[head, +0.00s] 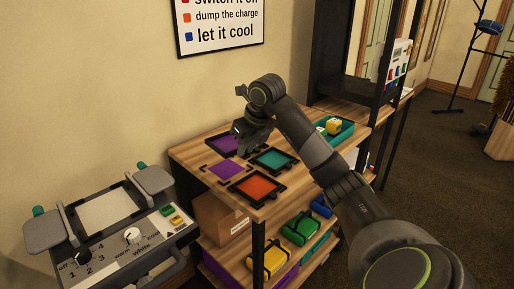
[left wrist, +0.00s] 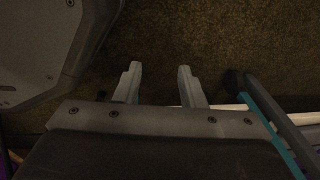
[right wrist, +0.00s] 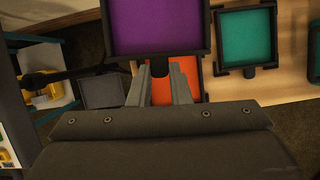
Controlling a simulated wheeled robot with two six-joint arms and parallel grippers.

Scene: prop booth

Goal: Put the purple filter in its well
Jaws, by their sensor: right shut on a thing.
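The purple filter (head: 224,145) is a purple square in a dark frame. My right gripper (head: 240,132) is shut on it at one edge. In the right wrist view the filter (right wrist: 158,27) sits just beyond the fingertips (right wrist: 160,75), looks large, and covers part of the orange filter, so it seems raised above the shelf top. A purple patch with dark corner brackets (head: 226,170), apparently the well, lies bare on the shelf top, in front of the filter in the head view. My left gripper (left wrist: 160,82) is open and empty over the carpet; the head view does not show it.
A framed orange filter (head: 258,187) and a framed teal filter (head: 275,160) lie close to the purple patch. A teal tray (head: 345,131) with small blocks stands at the right. A control box with knobs (head: 130,238) stands at the left. The wall is close behind.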

